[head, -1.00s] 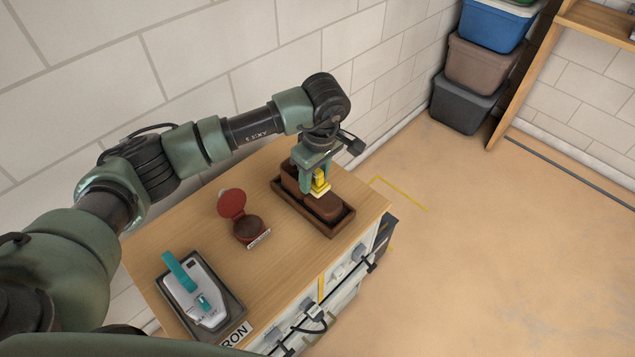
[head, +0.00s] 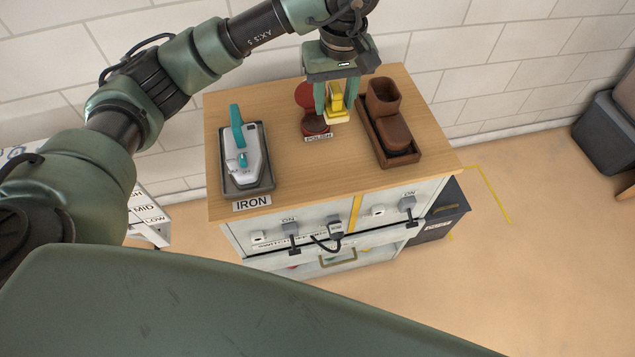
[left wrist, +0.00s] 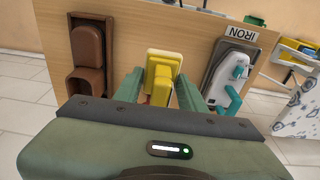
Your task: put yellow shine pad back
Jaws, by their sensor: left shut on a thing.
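The yellow shine pad (head: 337,103) is held between the fingers of my left gripper (head: 337,98), which is shut on it. It also shows in the left wrist view (left wrist: 160,72), between the two green fingers (left wrist: 161,92). In the head view the pad appears between the round red polish tin (head: 310,96), with its lid up and a POLISH label, and the brown boot (head: 394,128) in its tray (head: 405,160). I cannot tell its exact height above the wooden top. My right gripper is not in view.
An iron (head: 243,157) stands on a dark tray with an IRON label at the left of the wooden top (head: 290,175). Switches, sockets and a cable (head: 325,243) are on the cabinet front. A dark bin (head: 440,218) stands at its right.

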